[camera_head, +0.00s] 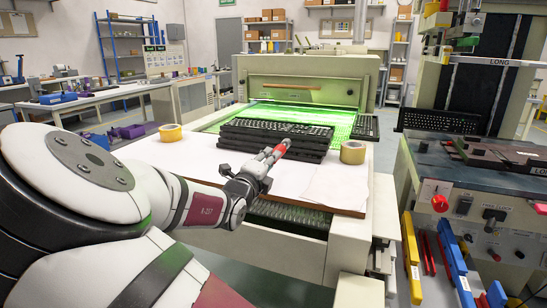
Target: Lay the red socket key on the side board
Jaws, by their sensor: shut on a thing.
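My gripper (269,158) is stretched out over the white-topped board in front of the green-lit machine. It is shut on the red socket key (282,147), whose red part sticks out past the fingertips, up and to the right. The rest of the key is hidden by the fingers. The key shows in front of a stack of black keyboards (290,132); I cannot tell whether it touches them. The board (200,149) has a white top and a brown edge; I take it to be the side board. My arm hides its left front part.
A pale sheet (338,184) lies at the front right. A control bench (455,185) with black keyboards stands to the right.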

